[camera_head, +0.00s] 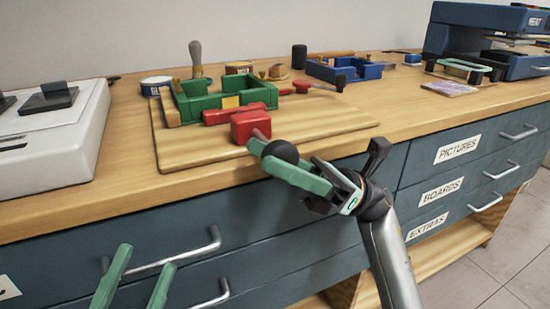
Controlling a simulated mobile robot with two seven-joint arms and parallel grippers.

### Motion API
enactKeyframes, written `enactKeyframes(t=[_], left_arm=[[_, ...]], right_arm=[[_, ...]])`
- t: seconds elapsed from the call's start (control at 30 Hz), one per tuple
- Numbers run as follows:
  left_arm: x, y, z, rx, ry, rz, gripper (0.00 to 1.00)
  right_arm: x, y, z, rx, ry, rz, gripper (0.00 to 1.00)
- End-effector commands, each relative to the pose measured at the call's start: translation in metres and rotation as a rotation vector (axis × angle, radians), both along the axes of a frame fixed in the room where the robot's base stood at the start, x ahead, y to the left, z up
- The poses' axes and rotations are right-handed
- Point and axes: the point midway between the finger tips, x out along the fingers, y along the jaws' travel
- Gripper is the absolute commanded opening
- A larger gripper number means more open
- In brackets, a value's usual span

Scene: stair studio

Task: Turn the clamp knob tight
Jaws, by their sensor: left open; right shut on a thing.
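A red clamp (250,125) lies at the front of a wooden board (200,148), against a green frame (188,105). A dark round knob (282,150) is at the clamp's near side, by the board's front edge. My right gripper (262,154) reaches in from the lower right with its green fingers at the knob, and is shut on it. The fingers hide part of the knob and its screw. My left gripper (147,256) is open and empty at the bottom left, in front of the drawers and well away from the clamp.
A blue frame (343,70) and a red-handled tool (313,86) lie behind the clamp. A white machine (48,135) stands at left and a blue press (480,45) at back right. Drawer handles (187,252) stick out below the bench top.

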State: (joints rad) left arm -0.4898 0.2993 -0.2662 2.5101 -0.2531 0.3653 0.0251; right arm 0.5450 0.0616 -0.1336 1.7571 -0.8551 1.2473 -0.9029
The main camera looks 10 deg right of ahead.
Motion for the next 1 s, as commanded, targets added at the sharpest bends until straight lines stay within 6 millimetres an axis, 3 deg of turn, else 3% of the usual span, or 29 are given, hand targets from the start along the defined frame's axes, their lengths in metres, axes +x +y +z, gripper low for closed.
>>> enactKeyframes(t=[0.27,0.3,0.43,0.87,1.0], left_arm=[[0.0,0.0001,-0.0012,0.005,0.0,0.0,0.5],[0.0,0.0001,-0.0012,0.005,0.0,0.0,0.5],[0.0,0.0003,-0.0012,0.006,-0.001,0.0,0.5],[0.0,0.0003,-0.0006,0.006,-0.001,0.0,0.5],[0.0,0.0004,0.0013,0.006,-0.001,0.0,0.5]], right_arm=[[-0.0064,-0.0011,-0.0015,-0.002,-0.014,0.018,0.0],[-0.0064,-0.0011,-0.0014,-0.002,-0.014,0.018,0.44],[-0.0059,-0.0009,-0.0014,-0.003,-0.014,0.017,0.59],[-0.0035,-0.001,-0.001,-0.002,-0.01,0.012,0.6],[0.0,-0.0091,-0.0067,-0.003,-0.007,0.01,0.6]])
